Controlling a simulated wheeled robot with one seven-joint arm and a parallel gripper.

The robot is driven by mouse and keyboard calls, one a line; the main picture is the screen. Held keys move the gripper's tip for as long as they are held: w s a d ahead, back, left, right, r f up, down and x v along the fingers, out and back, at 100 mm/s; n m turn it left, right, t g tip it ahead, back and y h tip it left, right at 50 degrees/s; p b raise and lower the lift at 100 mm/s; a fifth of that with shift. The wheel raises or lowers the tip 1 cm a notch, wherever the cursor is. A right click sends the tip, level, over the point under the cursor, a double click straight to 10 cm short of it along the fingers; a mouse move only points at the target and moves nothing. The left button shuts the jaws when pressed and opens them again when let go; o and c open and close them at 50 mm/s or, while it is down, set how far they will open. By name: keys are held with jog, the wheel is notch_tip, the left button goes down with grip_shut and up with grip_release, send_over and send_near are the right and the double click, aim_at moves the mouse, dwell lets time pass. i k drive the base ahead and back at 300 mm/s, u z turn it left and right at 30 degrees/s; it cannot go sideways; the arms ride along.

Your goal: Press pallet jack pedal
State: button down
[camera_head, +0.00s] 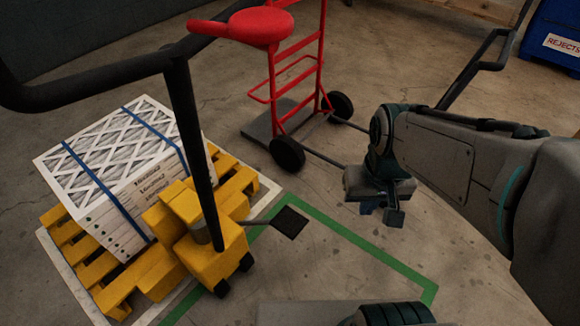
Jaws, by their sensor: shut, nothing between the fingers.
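The yellow pallet jack (213,255) stands at the lower left, with its black handle bar (188,120) rising toward the upper left. Its pedal is a flat black plate (290,222) on a thin grey arm that sticks out to the right of the jack body. My gripper (385,213) is to the right of the pedal, apart from it, and points downward. Its fingers are small in view and look closed with nothing held. The height between the fingertips and the pedal is hard to judge.
Boxed filters (118,165) with blue straps sit on a yellow pallet (235,182). A red hand truck (300,75) with black wheels stands behind the pedal. A blue rejects bin (550,35) is at the upper right. Green floor tape (345,232) runs past the pedal over clear concrete.

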aim_at(288, 221)
jog(key=u, duration=0.05)
jog(key=k, duration=0.6)
jog(key=z, duration=0.6)
jog(key=i, duration=1.05)
jog(key=u, duration=0.65)
